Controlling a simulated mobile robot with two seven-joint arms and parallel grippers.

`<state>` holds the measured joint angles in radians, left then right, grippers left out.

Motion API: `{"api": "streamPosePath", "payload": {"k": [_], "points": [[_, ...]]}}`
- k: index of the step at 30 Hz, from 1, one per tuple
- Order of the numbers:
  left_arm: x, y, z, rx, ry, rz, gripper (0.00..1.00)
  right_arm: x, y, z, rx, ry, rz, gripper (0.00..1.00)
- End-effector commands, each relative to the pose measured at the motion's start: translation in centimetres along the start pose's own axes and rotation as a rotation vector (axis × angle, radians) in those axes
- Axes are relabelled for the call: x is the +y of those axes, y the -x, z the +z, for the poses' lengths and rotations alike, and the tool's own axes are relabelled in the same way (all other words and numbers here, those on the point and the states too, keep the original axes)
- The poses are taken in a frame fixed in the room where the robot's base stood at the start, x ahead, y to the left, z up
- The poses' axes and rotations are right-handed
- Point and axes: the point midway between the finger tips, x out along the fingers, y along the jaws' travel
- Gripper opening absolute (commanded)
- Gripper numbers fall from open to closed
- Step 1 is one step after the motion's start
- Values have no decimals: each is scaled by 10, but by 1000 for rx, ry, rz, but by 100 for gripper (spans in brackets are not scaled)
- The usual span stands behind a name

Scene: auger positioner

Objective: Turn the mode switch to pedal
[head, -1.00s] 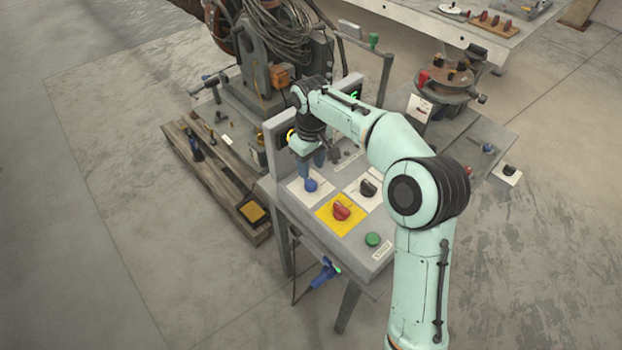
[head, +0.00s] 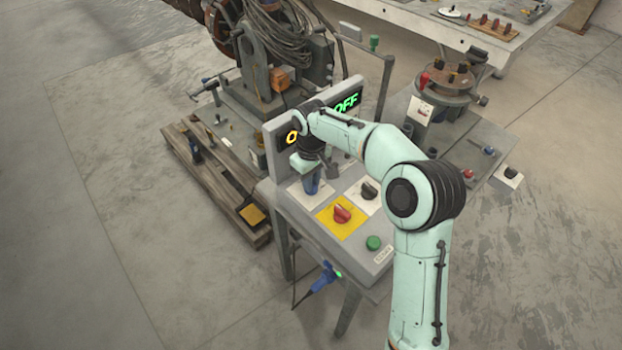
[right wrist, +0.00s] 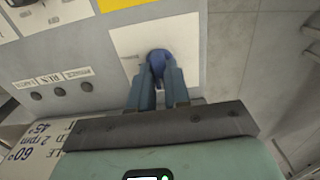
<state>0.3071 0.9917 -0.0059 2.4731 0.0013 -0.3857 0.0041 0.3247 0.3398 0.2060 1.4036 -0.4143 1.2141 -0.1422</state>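A blue knob (right wrist: 158,60) on a white plate (right wrist: 190,38) sits at the fingertips of my right gripper in the right wrist view. I take it for the mode switch; its own label is not readable. My right gripper (head: 311,186) points down over the left white plate (head: 297,190) of the grey console in the head view and hides most of the knob there. Its two blue fingers (right wrist: 160,84) stand on either side of the knob's handle, with a narrow gap between them. Whether they press on it is unclear. My left gripper is out of view.
A red knob (head: 341,213) on a yellow plate, a black knob (head: 369,190) and a green button (head: 373,243) are close by. Behind, the displays show a green OFF (head: 347,104) and an orange character (head: 291,138). A blue handheld device (head: 322,279) hangs below the console's front.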

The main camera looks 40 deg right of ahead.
Motion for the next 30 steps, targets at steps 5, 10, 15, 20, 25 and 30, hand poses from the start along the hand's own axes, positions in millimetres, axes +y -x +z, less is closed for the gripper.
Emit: {"api": "streamPosePath", "payload": {"k": [5, 10, 15, 20, 25, 30], "points": [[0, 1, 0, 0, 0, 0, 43, 0, 0, 0, 0, -19, 0, 0], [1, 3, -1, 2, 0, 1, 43, 0, 1, 0, 0, -82, 0, 0], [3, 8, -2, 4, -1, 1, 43, 0, 2, 0, 1, -200, 0, 0], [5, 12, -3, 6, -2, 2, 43, -1, 2, 0, -1, -345, 0, 0], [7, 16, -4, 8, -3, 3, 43, 0, 2, 0, 0, -507, 1, 0], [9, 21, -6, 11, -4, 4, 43, -1, 1, 0, 0, -669, 0, 0]]}}
